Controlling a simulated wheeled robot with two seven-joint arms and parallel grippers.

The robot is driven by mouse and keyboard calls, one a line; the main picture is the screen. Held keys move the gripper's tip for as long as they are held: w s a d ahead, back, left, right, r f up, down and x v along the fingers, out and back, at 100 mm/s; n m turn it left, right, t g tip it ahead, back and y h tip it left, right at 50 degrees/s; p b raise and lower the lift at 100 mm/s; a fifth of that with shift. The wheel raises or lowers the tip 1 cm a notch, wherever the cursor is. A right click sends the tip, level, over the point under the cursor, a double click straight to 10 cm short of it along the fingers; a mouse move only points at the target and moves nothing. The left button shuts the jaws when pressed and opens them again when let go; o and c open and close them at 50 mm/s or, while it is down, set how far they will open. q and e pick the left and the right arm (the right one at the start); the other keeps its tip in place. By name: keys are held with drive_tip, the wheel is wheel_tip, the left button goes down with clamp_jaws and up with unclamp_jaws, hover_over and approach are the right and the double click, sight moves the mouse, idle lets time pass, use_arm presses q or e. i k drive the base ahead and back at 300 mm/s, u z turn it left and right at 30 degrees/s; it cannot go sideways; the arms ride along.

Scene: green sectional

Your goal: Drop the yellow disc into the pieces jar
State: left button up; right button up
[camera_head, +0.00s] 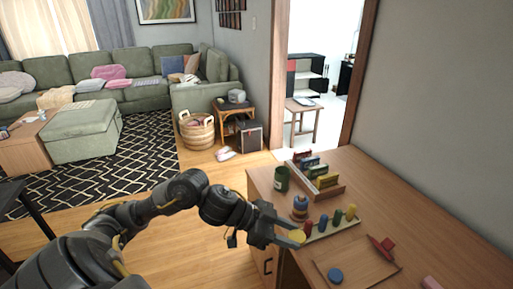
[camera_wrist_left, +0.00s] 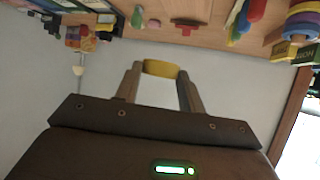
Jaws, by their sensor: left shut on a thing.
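My left gripper (camera_head: 288,231) is shut on the yellow disc (camera_head: 297,236), in front of the cabinet top's near left edge. In the left wrist view the yellow disc (camera_wrist_left: 160,69) is pinched between the two fingertips of the left gripper (camera_wrist_left: 158,76). A dark green, open-topped cylinder (camera_head: 282,179), which looks like the pieces jar, stands upright at the far left of the cabinet top, beyond the gripper and apart from it. Its inside is too small to make out. My right gripper is not in view.
On the cabinet top (camera_head: 435,235) stand a ring stacker (camera_head: 300,208), a board of coloured pegs (camera_head: 337,222) and a wooden rack with coloured blocks (camera_head: 327,182). Nearer lie a thin wooden board (camera_head: 358,268), a blue disc (camera_head: 335,275) and a red piece (camera_head: 384,246). A wall bounds the right.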

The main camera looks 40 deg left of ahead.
sight(281, 185)
drive_tip(key=u, duration=1.95)
drive_tip(key=i, duration=1.65)
drive_tip(key=z, duration=2.2)
